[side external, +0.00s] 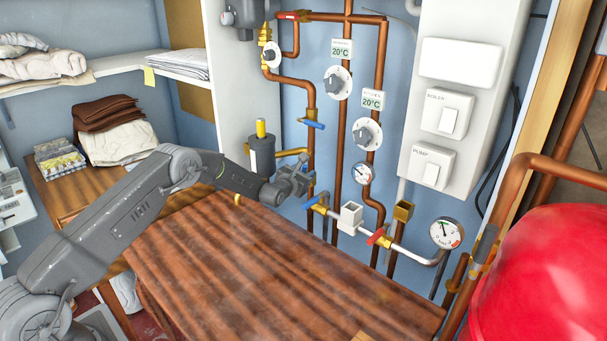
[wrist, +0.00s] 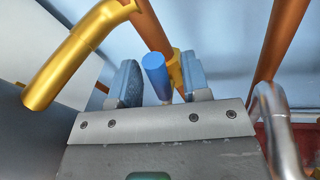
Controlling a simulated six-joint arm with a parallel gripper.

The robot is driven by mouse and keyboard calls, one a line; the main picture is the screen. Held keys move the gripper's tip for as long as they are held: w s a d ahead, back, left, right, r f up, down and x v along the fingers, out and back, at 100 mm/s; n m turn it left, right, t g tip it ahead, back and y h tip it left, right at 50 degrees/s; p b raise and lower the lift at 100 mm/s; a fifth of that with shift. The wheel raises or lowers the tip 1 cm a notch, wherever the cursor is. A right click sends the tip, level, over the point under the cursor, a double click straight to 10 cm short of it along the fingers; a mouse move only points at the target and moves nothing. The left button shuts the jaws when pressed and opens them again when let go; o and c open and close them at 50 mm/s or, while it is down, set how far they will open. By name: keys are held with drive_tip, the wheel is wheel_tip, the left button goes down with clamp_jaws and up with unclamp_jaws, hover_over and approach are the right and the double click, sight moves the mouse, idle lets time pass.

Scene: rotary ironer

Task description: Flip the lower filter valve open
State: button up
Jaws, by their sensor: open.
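In the wrist view a blue valve handle (wrist: 156,75) points toward me from a brass valve body (wrist: 176,70) on a copper pipe, just below the brass branch pipe (wrist: 75,60). My gripper (wrist: 163,85) is open, with one finger on each side of the handle; gaps show on both sides. In the side view my gripper (side external: 298,176) is in front of the copper pipe, below the brass pipe from the dark filter canister (side external: 262,155). An upper blue handle (side external: 314,124) sits above it. The gripper hides part of the lower pipework.
Another blue lever (side external: 318,199) and a red lever (side external: 377,236) are on the metal pipe at lower right. Gauges, dials and a white switch box (side external: 450,110) are on the wall. The brown wooden tabletop (side external: 250,270) below my arm is clear.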

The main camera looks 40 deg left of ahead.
drive_tip(key=shift+s, duration=0.1)
drive_tip(key=v, duration=1.3)
drive_tip(key=shift+s+r, duration=0.15)
drive_tip(key=shift+s, duration=0.15)
drive_tip(key=shift+c, duration=0.3)
drive_tip(key=shift+d+r, duration=0.1)
drive_tip(key=shift+d, duration=0.05)
drive_tip(key=shift+c, duration=0.7)
drive_tip(key=d+r+n+g+y, duration=0.1)
drive_tip(key=w+d+r+n+g+y, duration=0.1)
drive_tip(key=n, duration=0.1)
drive_tip(key=shift+r+y, duration=0.3)
drive_tip(key=c, duration=0.4)
drive_tip(key=d+n+g, duration=0.1)
drive_tip(key=d+r+n, duration=0.1)
drive_tip(key=s+d+n+g, duration=0.1)
drive_tip(key=shift+r+g+y, duration=0.3)
drive_tip(key=shift+y, duration=0.1)
clamp_jaws()
drive_tip(key=g, duration=0.1)
approach(304, 171)
drive_tip(key=shift+n, duration=0.4)
drive_tip(key=x, duration=0.7)
drive_tip(key=shift+f, duration=0.1)
